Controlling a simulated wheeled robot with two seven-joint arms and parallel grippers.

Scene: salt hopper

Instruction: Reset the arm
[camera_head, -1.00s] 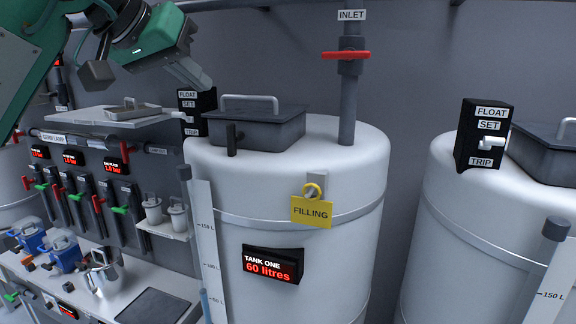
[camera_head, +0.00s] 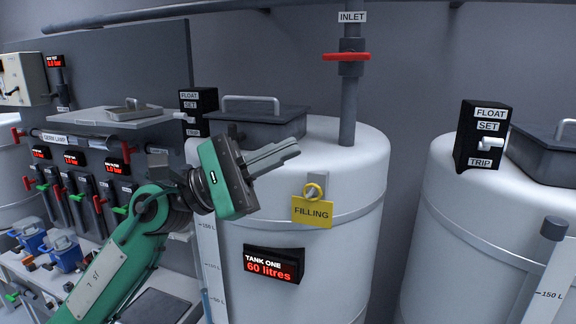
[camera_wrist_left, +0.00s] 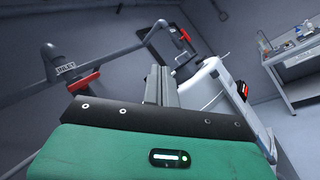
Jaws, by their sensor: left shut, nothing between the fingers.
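My left gripper (camera_head: 275,157) is shut and empty. In the head view it is in front of the white tank one (camera_head: 345,240), left of the yellow FILLING tag (camera_head: 312,211), with its fingers pointing right. Its green arm rises from the lower left. In the left wrist view the shut fingers (camera_wrist_left: 160,84) point away from the camera, toward the tank and its pipework. My right gripper is not in view.
Tank one has a dark lid box (camera_head: 262,125), a float switch box (camera_head: 198,110) and an inlet pipe with a red valve handle (camera_head: 346,57). A second tank (camera_head: 440,220) stands at right. A wall panel with several valves and a bench (camera_head: 160,306) are at left.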

